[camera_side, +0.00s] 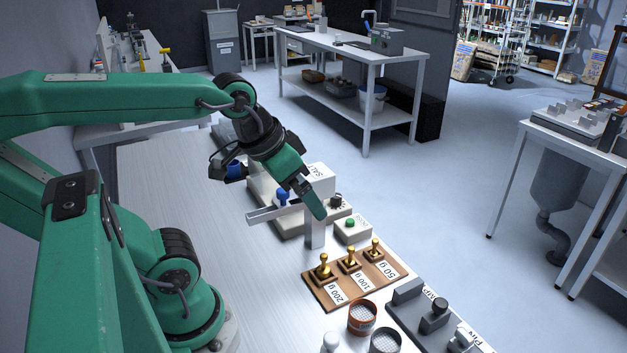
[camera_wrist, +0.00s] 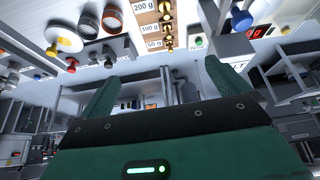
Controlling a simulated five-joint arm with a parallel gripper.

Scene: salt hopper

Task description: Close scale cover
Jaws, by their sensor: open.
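My gripper (camera_side: 312,204) is in front of the white box marked SALT (camera_side: 318,176) in the side view, pointing down to the right. Its two green fingers are spread with nothing between them in the wrist view (camera_wrist: 163,92). A pale unit with a red display (camera_wrist: 257,32) is at the wrist view's upper right, beside a blue knob (camera_wrist: 240,18). A blue knob (camera_side: 283,196) also shows left of my gripper in the side view. I cannot tell which part is the scale cover or how it stands, as my gripper hides part of this area.
A wooden board (camera_side: 330,289) with brass weights stands in front of my gripper. Close by are a green button box (camera_side: 352,229), a red-rimmed container (camera_side: 362,318) and a grey switch panel (camera_side: 420,322). The bench (camera_side: 265,285) is bare left of the board.

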